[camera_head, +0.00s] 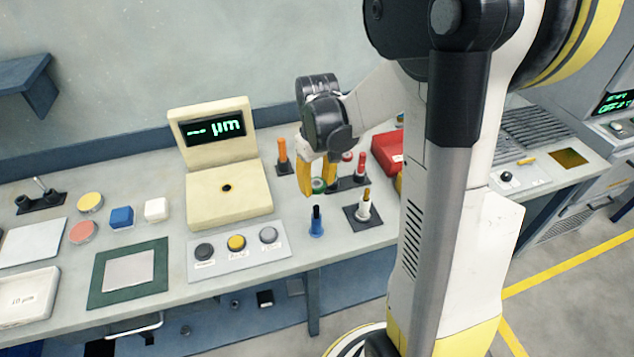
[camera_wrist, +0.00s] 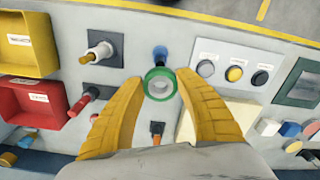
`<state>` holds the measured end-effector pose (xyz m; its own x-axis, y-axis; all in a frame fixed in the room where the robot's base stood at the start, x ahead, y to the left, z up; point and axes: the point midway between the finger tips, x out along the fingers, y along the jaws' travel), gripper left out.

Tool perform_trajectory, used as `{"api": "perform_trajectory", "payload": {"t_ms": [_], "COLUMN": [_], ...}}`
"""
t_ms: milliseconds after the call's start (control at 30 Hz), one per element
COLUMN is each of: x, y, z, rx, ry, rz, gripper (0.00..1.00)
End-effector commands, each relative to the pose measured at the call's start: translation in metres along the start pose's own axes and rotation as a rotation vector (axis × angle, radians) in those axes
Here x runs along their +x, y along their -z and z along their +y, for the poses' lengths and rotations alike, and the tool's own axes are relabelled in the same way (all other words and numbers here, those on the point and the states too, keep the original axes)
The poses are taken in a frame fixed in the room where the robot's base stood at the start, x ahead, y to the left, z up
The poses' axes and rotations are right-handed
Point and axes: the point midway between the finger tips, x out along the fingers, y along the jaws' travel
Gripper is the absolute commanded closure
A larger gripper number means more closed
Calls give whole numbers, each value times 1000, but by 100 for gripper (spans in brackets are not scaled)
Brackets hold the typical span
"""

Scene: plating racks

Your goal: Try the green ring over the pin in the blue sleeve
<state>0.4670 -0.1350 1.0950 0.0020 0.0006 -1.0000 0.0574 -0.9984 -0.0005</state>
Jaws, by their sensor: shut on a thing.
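My gripper (camera_head: 318,187) is shut on the green ring (camera_head: 318,184), with its yellow fingers pointing down above the table. In the wrist view the ring (camera_wrist: 148,78) sits between the two fingertips, its hole facing the camera. The blue sleeve (camera_head: 316,228) stands upright on the table with a dark pin (camera_head: 316,211) rising from it. In the head view it lies below the ring, toward the table's front edge. In the wrist view the blue sleeve (camera_wrist: 160,52) shows just above the ring, so the ring is beside the pin, not over it.
A white-sleeved pin (camera_head: 364,208) on a dark base stands close right of the blue one. An orange pin (camera_head: 282,150) and red pins (camera_head: 361,163) stand behind. A button panel (camera_head: 238,255) and cream gauge (camera_head: 228,195) are at left; a red bin (camera_head: 385,150) is at right.

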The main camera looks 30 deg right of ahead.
Motion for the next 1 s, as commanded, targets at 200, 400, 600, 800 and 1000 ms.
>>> {"api": "perform_trajectory", "payload": {"t_ms": [200,400,600,800,1000], "x": [28,50,66,70,69], "y": [0,0,0,0,0], "z": [0,0,0,0,0], "rx": [0,0,0,0,0], "ry": [0,0,0,0,0], "rz": [0,0,0,0,0], "gripper": [84,84,84,84,84]}}
